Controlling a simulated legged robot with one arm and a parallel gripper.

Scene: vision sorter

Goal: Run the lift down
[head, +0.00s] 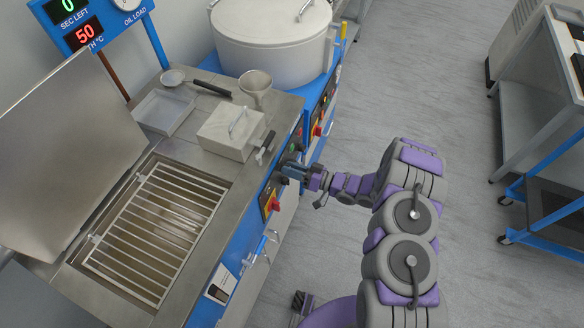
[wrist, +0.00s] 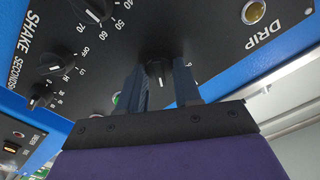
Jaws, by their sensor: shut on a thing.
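My gripper (head: 287,172) reaches the front control panel of the blue-and-steel machine from the right. In the wrist view its two fingers (wrist: 162,88) are shut on a black knob (wrist: 159,68), one on each side. The knob stands out from the black panel, and its label is hidden. A wire rack (head: 155,225) lies across the open well at the left of the machine. Whether it is the lift I cannot tell. The raised steel lid (head: 65,150) stands behind the well.
A red switch (head: 274,204) sits below my gripper. A steel box (head: 228,133) and large pot (head: 270,45) stand above.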

